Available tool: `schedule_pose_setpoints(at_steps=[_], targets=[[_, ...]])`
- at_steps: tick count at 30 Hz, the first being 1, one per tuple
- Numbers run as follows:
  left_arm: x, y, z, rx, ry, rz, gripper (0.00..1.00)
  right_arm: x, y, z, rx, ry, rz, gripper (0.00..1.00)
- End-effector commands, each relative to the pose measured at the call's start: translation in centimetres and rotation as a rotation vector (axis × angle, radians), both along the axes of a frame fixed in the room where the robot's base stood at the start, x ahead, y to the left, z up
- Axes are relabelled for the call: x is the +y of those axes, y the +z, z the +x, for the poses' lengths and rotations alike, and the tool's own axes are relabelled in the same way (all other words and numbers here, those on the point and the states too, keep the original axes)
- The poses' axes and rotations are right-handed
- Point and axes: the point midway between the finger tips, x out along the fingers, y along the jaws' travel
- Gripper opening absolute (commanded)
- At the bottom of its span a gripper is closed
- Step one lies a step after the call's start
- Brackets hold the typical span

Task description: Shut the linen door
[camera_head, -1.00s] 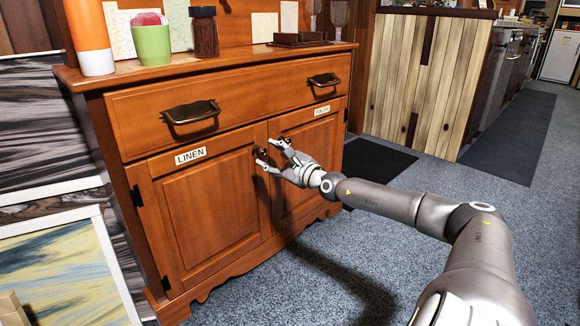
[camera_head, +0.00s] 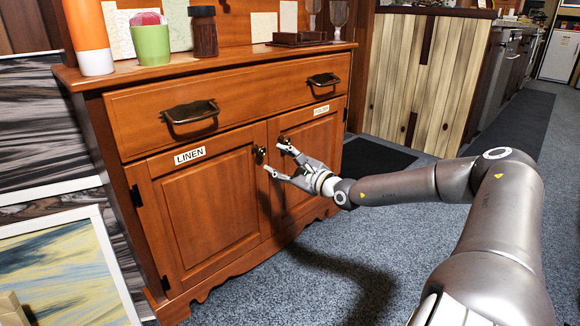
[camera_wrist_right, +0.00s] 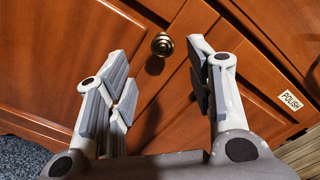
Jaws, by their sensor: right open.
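The linen door (camera_head: 208,205) is the left door of the wooden cabinet, under a LINEN label (camera_head: 190,155). It looks flush with the cabinet front. Its round brass knob (camera_head: 260,152) sits at its upper right corner, and a knob also shows in the right wrist view (camera_wrist_right: 162,44). My right gripper (camera_head: 275,158) is open and empty in front of the doors, just right of the linen knob. In the right wrist view its fingers (camera_wrist_right: 165,85) are spread, with the knob beyond and between them. My left gripper is not in view.
The right door (camera_head: 308,165) carries a POLISH label (camera_wrist_right: 291,100) and looks shut. A drawer (camera_head: 240,97) with two handles is above. Cups and a jar (camera_head: 203,32) stand on the cabinet top. Framed pictures (camera_head: 60,265) lean at left. Carpet floor in front is clear.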

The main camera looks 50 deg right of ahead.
Motion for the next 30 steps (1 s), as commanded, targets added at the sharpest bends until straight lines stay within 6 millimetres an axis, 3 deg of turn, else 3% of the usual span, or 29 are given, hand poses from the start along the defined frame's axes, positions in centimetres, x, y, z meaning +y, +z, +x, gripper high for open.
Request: schedule_pose_setpoints(at_steps=[12, 30], targets=[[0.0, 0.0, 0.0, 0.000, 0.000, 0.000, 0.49, 0.1, 0.0, -3.0, 0.001, -0.002, 0.001, 0.49], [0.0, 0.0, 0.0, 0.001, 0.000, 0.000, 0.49, 0.1, 0.0, -3.2, 0.000, -0.003, 0.002, 0.49]])
